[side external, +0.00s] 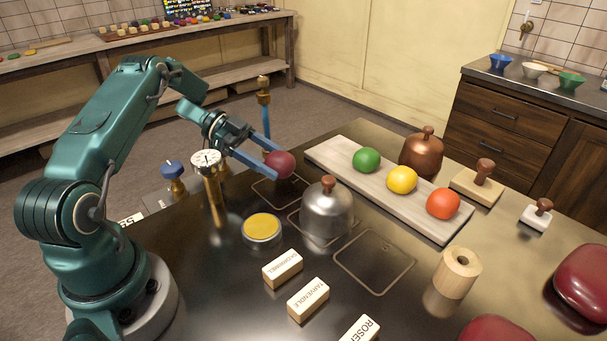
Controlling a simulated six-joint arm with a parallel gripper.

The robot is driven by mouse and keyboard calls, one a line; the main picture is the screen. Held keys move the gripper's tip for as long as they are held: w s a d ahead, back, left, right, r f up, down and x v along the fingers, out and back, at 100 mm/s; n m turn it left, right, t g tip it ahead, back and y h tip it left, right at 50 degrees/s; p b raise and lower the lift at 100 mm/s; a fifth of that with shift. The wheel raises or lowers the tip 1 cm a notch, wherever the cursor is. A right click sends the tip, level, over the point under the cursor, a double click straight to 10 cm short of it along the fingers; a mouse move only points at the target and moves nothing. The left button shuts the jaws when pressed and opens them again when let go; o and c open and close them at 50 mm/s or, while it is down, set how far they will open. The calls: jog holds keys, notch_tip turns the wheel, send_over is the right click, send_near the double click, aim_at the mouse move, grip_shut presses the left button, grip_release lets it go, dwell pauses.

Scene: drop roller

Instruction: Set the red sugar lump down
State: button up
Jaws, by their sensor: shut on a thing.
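My gripper (268,160), with blue fingers, is shut on a dark red round lump (284,166), the red sugar lump. The lump is at the far side of the dark table, over or close to the back part of a thin outlined square (262,194). I cannot tell whether it touches the tabletop. The front of that square is bare. A steel dome (327,213) with a brown knob stands just in front and to the right, on a second outlined square. A third outlined square (376,289) is empty.
A pale board (325,158) holds green (366,160), yellow (402,180) and orange-red (443,204) balls. A copper dome (421,153) stands behind it. A yellow-topped tin (262,228), several lettered blocks (308,299) and a wooden cylinder (457,272) stand nearer. A brass post (210,180) rises beside my arm.

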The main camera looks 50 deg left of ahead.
aim_at(273, 187)
jog(key=shift+f, duration=2.1)
jog(key=shift+f, duration=0.15)
jog(key=o, duration=1.5)
jog(key=shift+c, duration=0.2)
jog(key=shift+a+r, duration=0.15)
jog(key=shift+r, duration=0.05)
jog(key=v, duration=0.9)
jog(key=shift+s+a, duration=0.2)
jog(key=shift+a, duration=0.1)
jog(key=shift+v, duration=0.95)
